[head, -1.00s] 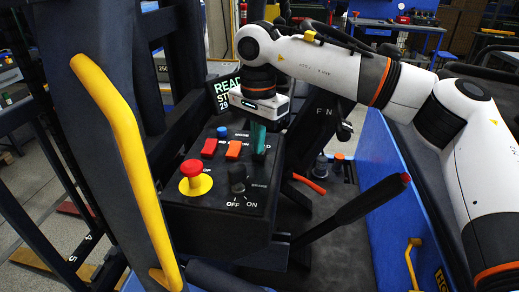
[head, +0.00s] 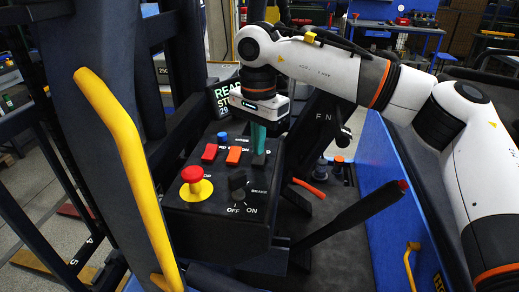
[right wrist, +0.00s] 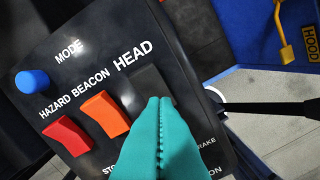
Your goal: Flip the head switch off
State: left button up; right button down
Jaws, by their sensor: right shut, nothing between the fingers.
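The control panel (head: 220,210) is a black box below the centre of the head view. The head switch (right wrist: 150,80) is a dark rocker below the word HEAD, right of the orange beacon switch (right wrist: 105,113) in the right wrist view. My right gripper (right wrist: 160,104) has teal fingers, shut together with nothing between them. Its tips cover much of the head switch, so its tilt and any contact cannot be told. In the head view the right gripper (head: 258,150) points down at the panel's far right part. My left gripper is not in view.
A red hazard switch (right wrist: 68,136) and a blue mode button (right wrist: 32,81) sit nearby. A red stop button (head: 192,175) on yellow and a black brake knob (head: 238,184) are nearer. A yellow handrail (head: 130,160) stands left, a black lever (head: 352,215) right.

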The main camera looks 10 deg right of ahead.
aim_at(258, 161)
notch_tip(258, 161, up, 5)
jog(key=p, duration=0.3)
jog(key=shift+s, duration=0.1)
dwell(0.4)
